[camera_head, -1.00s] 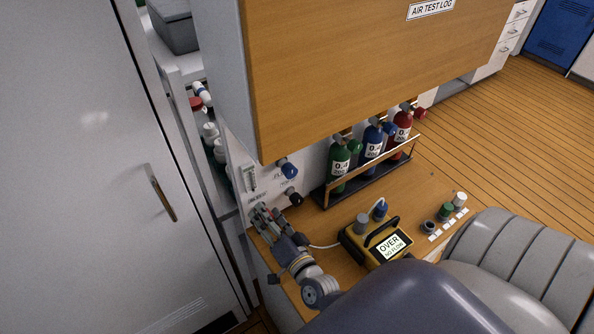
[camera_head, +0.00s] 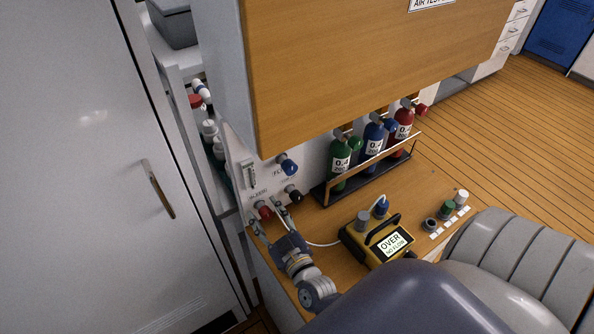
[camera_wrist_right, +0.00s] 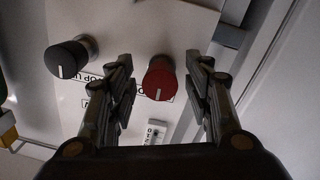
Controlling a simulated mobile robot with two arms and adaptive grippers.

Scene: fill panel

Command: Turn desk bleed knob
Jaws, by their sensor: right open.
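A white wall panel (camera_head: 239,158) carries a blue knob (camera_head: 288,166), a black knob (camera_head: 293,194) and a red knob (camera_head: 265,211). I cannot read which one is labelled desk bleed. My right gripper (camera_head: 267,217) is open at the red knob, one finger on each side. In the right wrist view the red knob (camera_wrist_right: 158,78) shows between the spread fingers, with gaps on both sides. Its white mark points down in that picture. The black knob (camera_wrist_right: 68,58) is left of the fingers, next to an upside-down label reading TOP UP. My left gripper is out of view.
A yellow meter (camera_head: 383,243) reading OVER stands on the wooden desk (camera_head: 330,222), right of my gripper. Green, blue and red bottles (camera_head: 373,143) stand in a railed rack behind it. A wooden cabinet (camera_head: 350,70) overhangs the panel. A grey seat (camera_head: 530,255) is at right.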

